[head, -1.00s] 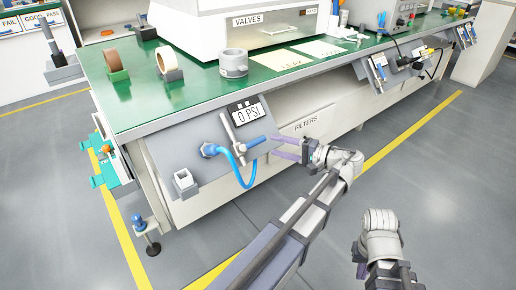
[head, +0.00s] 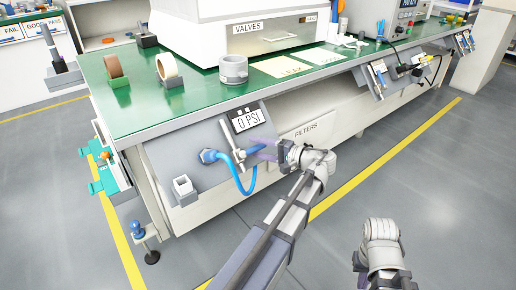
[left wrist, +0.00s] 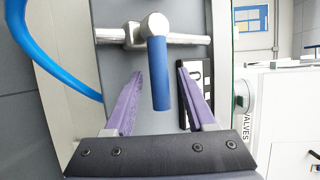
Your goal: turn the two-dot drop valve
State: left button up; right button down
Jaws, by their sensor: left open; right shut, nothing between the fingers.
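The valve has a blue handle (head: 250,148) on a silver cross-bar (head: 228,135), mounted on the sloping grey panel below a "0 PSI" sign (head: 248,118) with two small white marks. My left gripper (head: 264,151) is open at the handle, its purple fingers pointing left. In the left wrist view the handle (left wrist: 159,75) lies between the two fingers, with gaps on both sides and a smaller gap to the right finger. My right gripper (head: 357,262) is low in the head view, away from the bench; its fingers are hardly visible.
A blue hose (head: 236,172) loops below the valve. A grey square socket (head: 184,190) sits lower left on the panel. The green bench top (head: 135,108) bears tape rolls, a grey ring-shaped part (head: 233,70) and papers. The floor in front is clear.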

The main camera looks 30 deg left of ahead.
pick_arm(q)
grip_shut()
dwell(1.3)
